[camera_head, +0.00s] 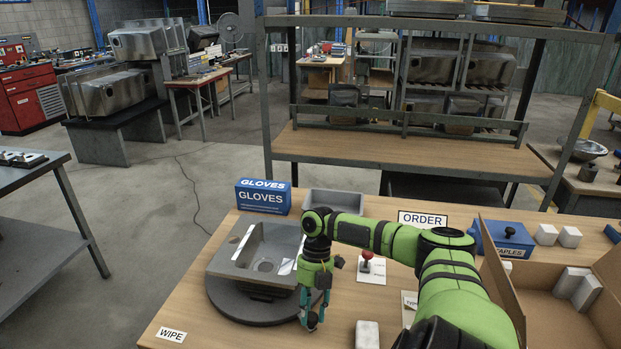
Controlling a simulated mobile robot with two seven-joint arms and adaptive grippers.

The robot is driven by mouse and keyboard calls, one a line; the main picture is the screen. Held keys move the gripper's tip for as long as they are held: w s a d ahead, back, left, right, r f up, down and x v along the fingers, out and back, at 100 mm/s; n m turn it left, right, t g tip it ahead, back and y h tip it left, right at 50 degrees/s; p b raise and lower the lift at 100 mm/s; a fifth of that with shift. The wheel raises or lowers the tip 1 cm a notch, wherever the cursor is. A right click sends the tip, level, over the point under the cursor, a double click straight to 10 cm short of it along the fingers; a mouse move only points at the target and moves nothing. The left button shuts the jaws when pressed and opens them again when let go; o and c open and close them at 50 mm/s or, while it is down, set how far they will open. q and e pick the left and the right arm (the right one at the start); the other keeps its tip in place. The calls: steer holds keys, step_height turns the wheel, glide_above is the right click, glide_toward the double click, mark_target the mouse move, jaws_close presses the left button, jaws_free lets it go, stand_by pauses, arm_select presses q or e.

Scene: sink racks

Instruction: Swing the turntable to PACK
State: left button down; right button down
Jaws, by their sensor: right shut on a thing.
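The dark round turntable (240,309) stands on the wooden bench, with a grey metal sink (232,262) lying on it. My right gripper (312,318) points down at the turntable's right front edge. It is shut on a part of the turntable there; the fingers and wrist hide what exactly they hold. A WIPE label (171,334) is on the bench at the front left of the turntable. No label reading PACK can be made out. My left gripper is not in view.
A blue GLOVES box (263,196) and a grey bin (334,202) stand behind the turntable. A red-knobbed lever (367,257) is right of my gripper. An open cardboard box (548,312) is at the right. A white block (367,335) lies in front.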

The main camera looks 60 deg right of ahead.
steer(key=shift+s+a+f, duration=0.1)
steer(key=shift+s+f, duration=0.1)
steer(key=shift+s, duration=0.15)
steer(key=c, duration=0.9)
jaws_free()
steer(key=shift+r, duration=0.1)
steer(key=shift+r, duration=0.15)
steer(key=shift+w+d+r, duration=0.15)
steer(key=shift+d+r, duration=0.05)
steer(key=v, duration=1.1)
steer(key=shift+r, duration=0.2)
steer(key=shift+d+f, duration=0.1)
